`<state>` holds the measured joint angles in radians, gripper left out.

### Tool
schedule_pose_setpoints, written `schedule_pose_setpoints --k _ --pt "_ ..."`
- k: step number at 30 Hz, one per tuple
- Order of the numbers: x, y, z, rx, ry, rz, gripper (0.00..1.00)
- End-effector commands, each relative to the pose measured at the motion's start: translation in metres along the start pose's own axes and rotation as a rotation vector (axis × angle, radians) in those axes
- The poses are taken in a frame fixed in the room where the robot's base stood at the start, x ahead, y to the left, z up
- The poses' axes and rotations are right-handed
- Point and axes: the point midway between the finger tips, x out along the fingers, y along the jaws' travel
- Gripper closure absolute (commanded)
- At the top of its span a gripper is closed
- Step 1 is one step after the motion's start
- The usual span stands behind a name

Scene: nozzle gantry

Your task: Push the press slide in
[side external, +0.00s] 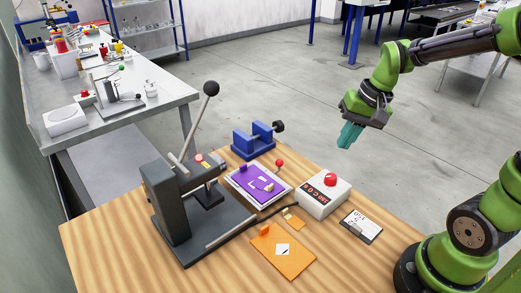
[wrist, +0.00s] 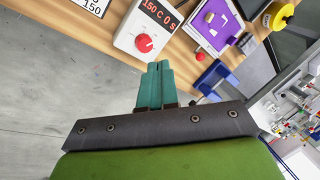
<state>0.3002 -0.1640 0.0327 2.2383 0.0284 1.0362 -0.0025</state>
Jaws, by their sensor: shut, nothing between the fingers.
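The grey press (side external: 180,200) stands on the wooden table with its black-knobbed lever (side external: 192,125) raised. A slide tray (side external: 234,182) with a purple pad (side external: 250,188) sits out to the right of the press head; small light pieces lie on the pad. A red ball knob (side external: 280,163) stands at the tray's far right side. The tray also shows at the top of the wrist view (wrist: 190,27), with its red knob (wrist: 200,57). My gripper (side external: 347,143) is shut and empty, in the air to the right of the tray, apart from it; its teal fingers (wrist: 160,66) show in the wrist view.
A white control box (side external: 323,197) with a red dial stands right of the tray. A blue vise-like fixture (side external: 255,142) stands behind it. An orange plate (side external: 280,262) and a printed card (side external: 361,226) lie in front. A cluttered bench (side external: 115,120) is at back left.

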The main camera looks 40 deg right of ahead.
Motion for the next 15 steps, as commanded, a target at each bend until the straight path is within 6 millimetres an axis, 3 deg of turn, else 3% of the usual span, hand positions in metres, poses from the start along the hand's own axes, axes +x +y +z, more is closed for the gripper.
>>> schedule_pose_setpoints --k 3,15 --pt "0.025 0.010 -0.028 0.151 -0.136 0.016 1.00" --pt "0.115 0.049 -0.104 0.669 -0.621 -0.091 1.00"
